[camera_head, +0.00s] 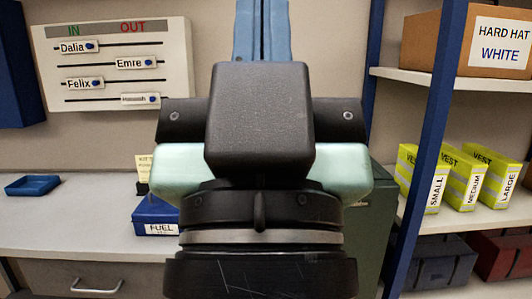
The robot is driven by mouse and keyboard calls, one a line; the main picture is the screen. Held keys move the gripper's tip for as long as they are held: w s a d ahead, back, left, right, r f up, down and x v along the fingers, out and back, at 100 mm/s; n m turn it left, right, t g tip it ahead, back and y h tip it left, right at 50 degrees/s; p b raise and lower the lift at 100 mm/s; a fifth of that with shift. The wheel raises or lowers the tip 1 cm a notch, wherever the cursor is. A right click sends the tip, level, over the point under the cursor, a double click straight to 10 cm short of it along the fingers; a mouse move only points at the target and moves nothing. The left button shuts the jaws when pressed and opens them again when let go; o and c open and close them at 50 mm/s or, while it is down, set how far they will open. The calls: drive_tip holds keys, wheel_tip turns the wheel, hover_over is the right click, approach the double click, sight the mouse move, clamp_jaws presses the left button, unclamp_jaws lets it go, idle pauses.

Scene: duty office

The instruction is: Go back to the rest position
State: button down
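My gripper (260,120) fills the middle of the head view, seen from behind and close up. Its dark block, dark side pieces and pale green housing show. Its fingertips are not visible, so I cannot tell if it is open or shut or whether it holds anything. It hides the middle of the counter and part of the wall behind it.
A sign board (112,66) with IN/OUT sliders hangs at left. A blue tray (33,185) and blue FUEL box (156,216) stand on the counter (75,225). Right are shelves with a HARD HAT box (480,40) and vest packs (458,178). The counter's left is mostly clear.

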wheel_tip(320, 180, up, 16)
drive_tip(key=p, duration=1.3)
drive_tip(key=shift+w+r+p, duration=0.2)
drive_tip(key=shift+r+p, duration=0.05)
drive_tip(key=shift+p, duration=0.1)
drive_tip(key=shift+d, duration=0.15)
